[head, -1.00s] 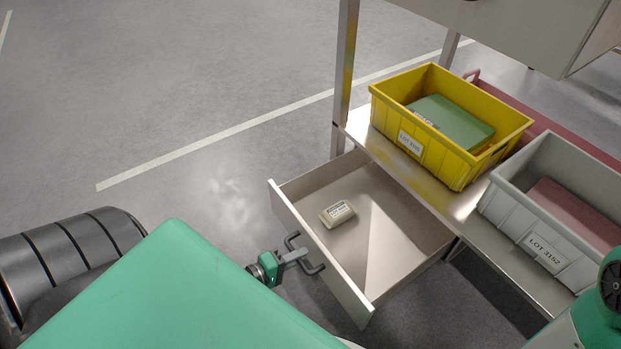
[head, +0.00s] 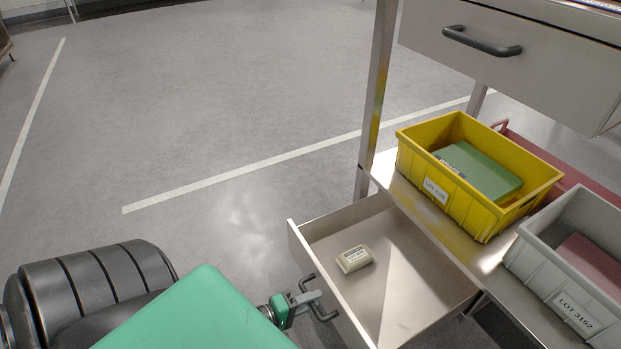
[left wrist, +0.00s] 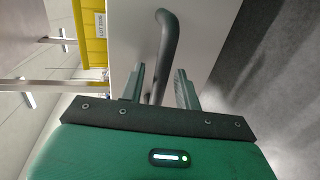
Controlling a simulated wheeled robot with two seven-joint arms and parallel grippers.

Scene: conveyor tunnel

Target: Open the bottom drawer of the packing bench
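The bottom drawer (head: 395,285) of the packing bench is pulled out, and its inside shows. A small pale labelled block (head: 354,259) lies in it. The drawer's dark bar handle (head: 316,297) is on its front. My left gripper (head: 308,297) is at this handle. In the left wrist view the handle (left wrist: 166,45) runs between the two fingers of my left gripper (left wrist: 160,85), which stand apart with gaps visible beside the bar. The drawer front's lower right part is cut off by the picture edge. My right gripper is out of view.
An upper drawer (head: 520,60) with a dark handle is shut above. A yellow bin (head: 470,205) with a green item and a grey bin (head: 545,265) with a reddish item stand on the bench's lower shelf. A metal leg (head: 376,100) rises beside the drawer. Floor to the left is clear.

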